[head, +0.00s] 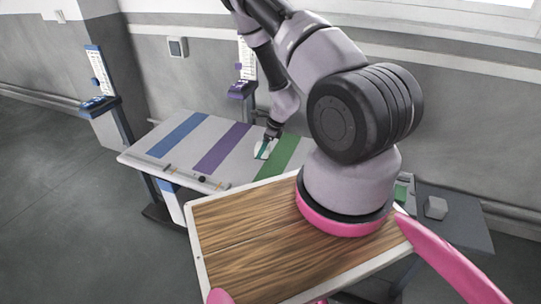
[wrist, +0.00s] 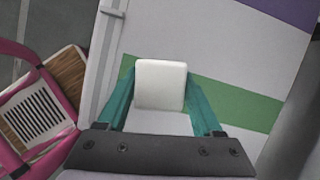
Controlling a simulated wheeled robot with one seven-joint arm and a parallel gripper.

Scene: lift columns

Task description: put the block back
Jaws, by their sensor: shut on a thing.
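My gripper (head: 267,145) reaches down over the striped table (head: 190,130), between the purple and green stripes. In the wrist view my gripper (wrist: 160,95) has its teal fingers on both sides of a white block (wrist: 160,84) and is shut on it. The white block also shows in the head view (head: 261,152), partly covered by a finger. The green stripe (wrist: 235,103) runs beside and behind it in the wrist view. I cannot tell whether the block touches the tabletop.
A green part (head: 401,193) shows behind my arm. A grey block (head: 436,207) sits on a dark side surface (head: 465,225). A small black knob (head: 202,179) is at the table's front edge.

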